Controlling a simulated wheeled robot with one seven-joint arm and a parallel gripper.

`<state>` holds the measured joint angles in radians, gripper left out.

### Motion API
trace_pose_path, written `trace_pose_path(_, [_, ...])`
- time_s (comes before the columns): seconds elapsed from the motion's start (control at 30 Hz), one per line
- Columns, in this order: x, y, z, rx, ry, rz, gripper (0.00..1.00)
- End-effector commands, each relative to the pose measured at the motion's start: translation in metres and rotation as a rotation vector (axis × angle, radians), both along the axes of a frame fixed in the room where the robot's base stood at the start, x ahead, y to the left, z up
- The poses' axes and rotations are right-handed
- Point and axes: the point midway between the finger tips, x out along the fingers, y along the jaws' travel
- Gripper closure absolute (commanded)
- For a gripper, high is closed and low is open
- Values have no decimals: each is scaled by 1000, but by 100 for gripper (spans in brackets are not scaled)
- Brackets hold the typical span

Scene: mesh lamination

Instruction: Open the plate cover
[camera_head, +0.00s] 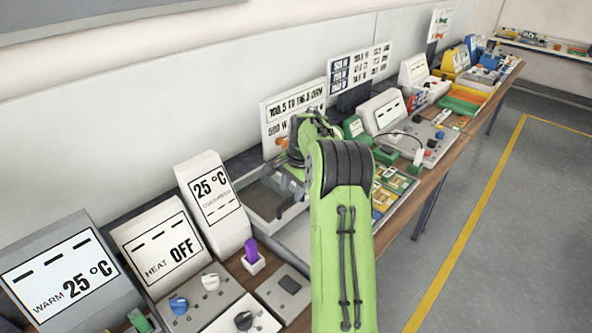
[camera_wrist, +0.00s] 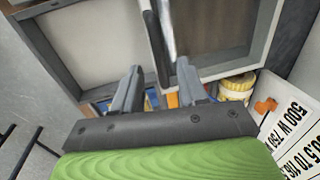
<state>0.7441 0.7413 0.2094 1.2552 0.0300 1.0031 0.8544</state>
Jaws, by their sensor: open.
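In the wrist view, my gripper (camera_wrist: 158,72) is open, with its two grey fingers apart and nothing seen held between them. Ahead of the fingers is a grey-framed unit with a pale flat panel (camera_wrist: 92,42) on the left, which looks like the plate cover, and a recessed tray (camera_wrist: 222,62) on the right. A dark upright bar (camera_wrist: 154,48) stands between them, close to the fingertips. I cannot tell whether the fingers touch it. In the head view, the recessed tray (camera_head: 262,199) lies left of my green arm, which hides part of the unit.
A purple-topped knob block (camera_head: 251,254) and display boxes (camera_head: 212,196) stand left of the tray. A yellow-and-white container (camera_wrist: 237,86) and a sign (camera_wrist: 294,128) are close by in the wrist view. The floor (camera_head: 520,230) right of the bench is clear.

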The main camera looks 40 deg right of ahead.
Motion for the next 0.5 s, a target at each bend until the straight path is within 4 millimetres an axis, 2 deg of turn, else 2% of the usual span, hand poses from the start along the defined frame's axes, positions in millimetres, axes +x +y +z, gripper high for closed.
trace_pose_path(0.03, [-2,-1,18,-4,-4,-1,58])
trace_pose_path(0.1, [-6,-2,38,-4,-5,-2,58])
trace_pose_path(0.3, [-17,-2,92,-4,-4,-1,58])
trace_pose_path(0.5, [-23,-3,121,-2,-2,-1,58])
